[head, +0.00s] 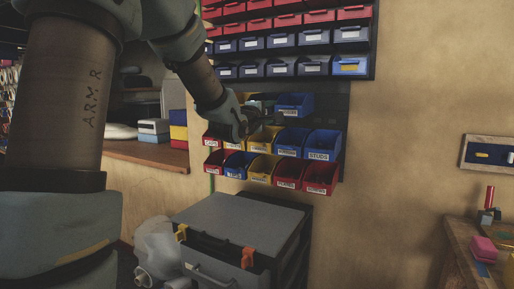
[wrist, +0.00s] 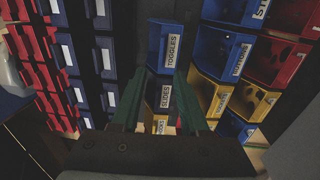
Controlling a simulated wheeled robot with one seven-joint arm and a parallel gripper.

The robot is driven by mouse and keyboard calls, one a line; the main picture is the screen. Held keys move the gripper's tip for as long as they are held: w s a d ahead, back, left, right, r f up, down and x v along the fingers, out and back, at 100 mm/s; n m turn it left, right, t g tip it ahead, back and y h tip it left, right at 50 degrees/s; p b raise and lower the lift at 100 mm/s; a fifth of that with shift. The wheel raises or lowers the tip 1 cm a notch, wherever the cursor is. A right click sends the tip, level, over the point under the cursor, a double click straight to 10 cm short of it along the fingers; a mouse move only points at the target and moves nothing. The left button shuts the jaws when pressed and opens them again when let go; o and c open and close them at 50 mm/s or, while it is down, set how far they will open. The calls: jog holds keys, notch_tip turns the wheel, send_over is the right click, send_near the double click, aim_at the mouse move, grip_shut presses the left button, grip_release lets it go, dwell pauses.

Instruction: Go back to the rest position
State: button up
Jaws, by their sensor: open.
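My arm comes down from the upper left in the head view, and my gripper (head: 262,110) is in front of the wall bins, beside the upper blue bin (head: 295,105). In the wrist view my gripper (wrist: 157,92) shows two green fingers spread apart, with nothing held between them. Past the fingers are a blue bin labelled TOGGLES (wrist: 170,32) and a dark bin labelled SLIDES (wrist: 160,92). I cannot tell whether the fingers touch any bin.
Rows of yellow (head: 262,138), blue and red bins (head: 321,178) hang below and around my gripper. Red and dark blue drawers (head: 300,40) are above. A grey case (head: 235,225) stands below.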

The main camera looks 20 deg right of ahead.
jog(key=s+a+f+m+g+y, duration=0.2)
jog(key=a+f+y, duration=0.2)
jog(key=a+f, duration=0.5)
jog(key=s+a+f+m+g+y, duration=0.1)
jog(key=a+f+m+g+y, duration=0.15)
jog(key=a+f+y, duration=0.45)
jog(key=s+a+f+m+g, duration=0.3)
jog(key=s+a+f, duration=0.3)
jog(key=s, duration=0.3)
jog(key=s+a+f+m+g+y, duration=0.1)
jog(key=s+a+f+m+g, duration=0.2)
jog(key=s+a+f, duration=0.3)
jog(key=s+a+g, duration=0.1)
jog(key=s+a, duration=0.2)
jog(key=s, duration=0.1)
jog(key=shift+s+a+f+g+y, duration=0.25)
jog(key=shift+a+f+g+y, duration=0.05)
jog(key=shift+f+g, duration=0.05)
